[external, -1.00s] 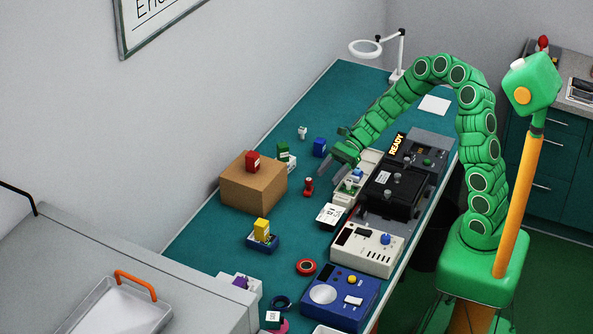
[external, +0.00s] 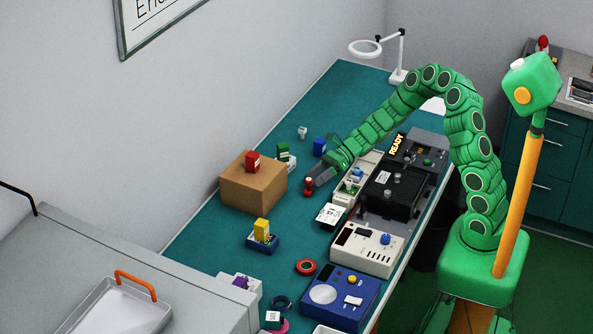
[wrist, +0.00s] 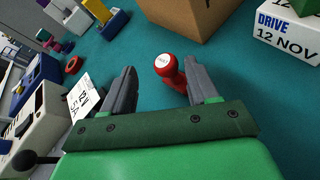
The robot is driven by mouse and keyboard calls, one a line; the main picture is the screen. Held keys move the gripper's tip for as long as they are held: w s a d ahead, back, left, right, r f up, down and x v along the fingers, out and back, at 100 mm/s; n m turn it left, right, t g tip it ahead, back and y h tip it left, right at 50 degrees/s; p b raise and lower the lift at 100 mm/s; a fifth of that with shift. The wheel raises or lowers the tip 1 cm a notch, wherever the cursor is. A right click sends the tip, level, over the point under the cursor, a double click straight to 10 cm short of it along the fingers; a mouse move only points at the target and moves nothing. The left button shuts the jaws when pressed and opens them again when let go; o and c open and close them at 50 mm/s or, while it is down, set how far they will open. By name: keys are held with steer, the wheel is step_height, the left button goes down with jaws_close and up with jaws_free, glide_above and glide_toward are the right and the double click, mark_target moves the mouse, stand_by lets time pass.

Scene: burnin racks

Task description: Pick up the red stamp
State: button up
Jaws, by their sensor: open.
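The red stamp (external: 308,187) stands on the teal bench, in front of the cardboard box. In the wrist view the stamp (wrist: 166,66) shows a round red top with a white label, and part of its red body shows below. My gripper (external: 312,178) is low beside it. In the wrist view my gripper (wrist: 162,78) is open, with its two grey fingers spread. The stamp is between the fingertips, closer to the right finger, which hides part of it. I cannot tell whether that finger touches it.
A cardboard box (external: 252,190) carries a red block (external: 253,161). Green and blue blocks (external: 320,147) stand behind the stamp. A printed white card (external: 331,215) and equipment (external: 366,248) lie to the right. Bare bench lies in front of the stamp.

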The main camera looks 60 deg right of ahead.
mark_target(309, 186)
steer(key=shift+w+d+x, duration=0.1)
steer(key=shift+w+x, duration=0.05)
steer(key=shift+x, duration=1.2)
steer(key=shift+w+d+x, duration=0.1)
steer(key=shift+w+x, duration=0.05)
steer(key=shift+x, duration=1.15)
jaws_close()
